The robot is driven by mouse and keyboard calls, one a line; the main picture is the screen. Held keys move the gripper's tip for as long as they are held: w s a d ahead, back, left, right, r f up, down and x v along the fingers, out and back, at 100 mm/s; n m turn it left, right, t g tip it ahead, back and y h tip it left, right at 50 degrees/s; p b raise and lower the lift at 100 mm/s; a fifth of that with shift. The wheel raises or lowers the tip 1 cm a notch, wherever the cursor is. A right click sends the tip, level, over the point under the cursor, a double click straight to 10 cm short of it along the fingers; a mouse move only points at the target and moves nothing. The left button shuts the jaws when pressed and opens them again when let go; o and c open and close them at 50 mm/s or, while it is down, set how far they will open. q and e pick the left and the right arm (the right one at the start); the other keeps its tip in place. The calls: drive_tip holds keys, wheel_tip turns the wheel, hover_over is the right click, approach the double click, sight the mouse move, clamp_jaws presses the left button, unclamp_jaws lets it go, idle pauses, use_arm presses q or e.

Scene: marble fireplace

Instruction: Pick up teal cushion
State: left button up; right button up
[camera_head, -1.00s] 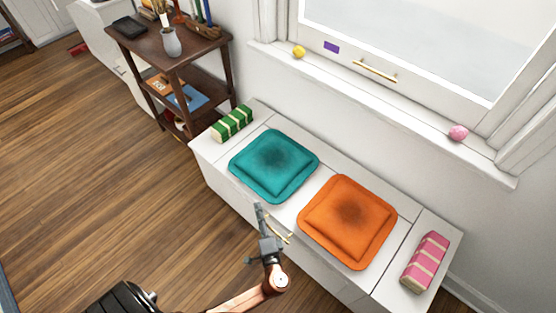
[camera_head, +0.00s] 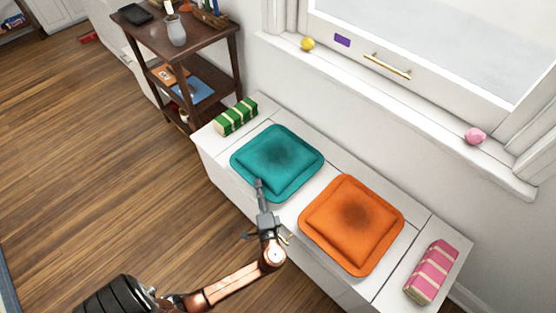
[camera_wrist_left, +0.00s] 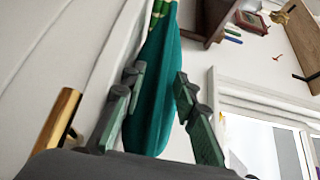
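The teal cushion (camera_head: 278,160) lies flat on the white bench, left of the orange cushion. My left gripper (camera_head: 259,184) is at its near edge in the head view. In the left wrist view the teal cushion (camera_wrist_left: 155,95) shows edge-on between the two fingers of the left gripper (camera_wrist_left: 158,76). The fingers are apart, one on each side of the cushion's edge. I cannot tell whether either finger touches it. My right gripper is not in view.
The orange cushion (camera_head: 352,222) lies close to the right. A green striped bundle (camera_head: 236,117) and a pink striped bundle (camera_head: 431,272) lie at the ends of the white bench (camera_head: 398,285). A brass handle (camera_wrist_left: 57,122) is beside the left gripper. A dark shelf (camera_head: 205,45) stands behind left.

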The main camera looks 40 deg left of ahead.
use_arm(q)
drive_tip(key=shift+c, duration=0.5)
clamp_jaws()
